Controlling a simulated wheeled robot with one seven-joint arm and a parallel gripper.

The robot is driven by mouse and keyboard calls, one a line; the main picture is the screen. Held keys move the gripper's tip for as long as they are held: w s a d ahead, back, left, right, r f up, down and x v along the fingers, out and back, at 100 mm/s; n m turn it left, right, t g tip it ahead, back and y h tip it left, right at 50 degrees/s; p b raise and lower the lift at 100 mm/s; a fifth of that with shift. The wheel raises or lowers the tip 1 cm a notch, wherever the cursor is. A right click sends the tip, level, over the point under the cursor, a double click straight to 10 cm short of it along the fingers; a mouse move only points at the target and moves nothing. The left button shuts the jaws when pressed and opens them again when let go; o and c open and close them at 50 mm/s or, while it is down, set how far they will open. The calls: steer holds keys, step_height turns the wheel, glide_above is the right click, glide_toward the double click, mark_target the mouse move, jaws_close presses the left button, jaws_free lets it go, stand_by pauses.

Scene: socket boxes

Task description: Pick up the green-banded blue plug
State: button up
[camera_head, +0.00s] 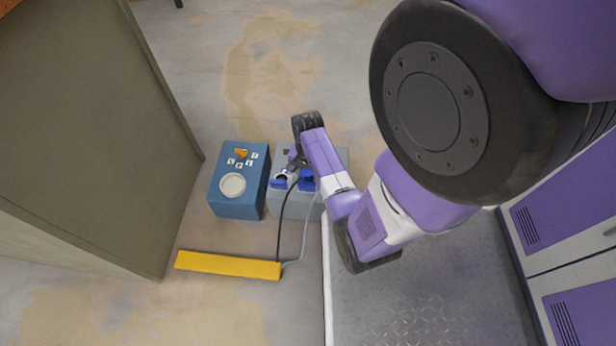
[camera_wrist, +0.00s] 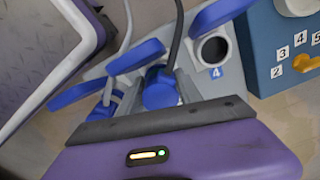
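A blue plug (camera_wrist: 160,88) with a black cable stands in the grey socket box in the wrist view. No green band shows on it. My gripper (camera_wrist: 160,80) is above the box, with a grey finger on each side of this plug. The fingers look open; whether they touch the plug is hard to tell. Another blue plug (camera_wrist: 106,106), with a grey cable, is to its left. In the head view my gripper (camera_head: 297,158) is over the grey socket box (camera_head: 290,208), and my arm hides part of the box.
Raised blue lids (camera_wrist: 135,56) stand close around the plugs. An open socket (camera_wrist: 212,50) marked 4 is to the right. A blue box (camera_head: 239,204) with a round white socket stands beside the grey one. A yellow bar (camera_head: 228,265) lies on the floor near the cables.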

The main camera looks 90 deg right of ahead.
jaws_close()
step_height(320, 180, up, 20)
steer(key=p, duration=1)
steer(key=shift+r, duration=0.15)
steer(key=shift+p, duration=0.35)
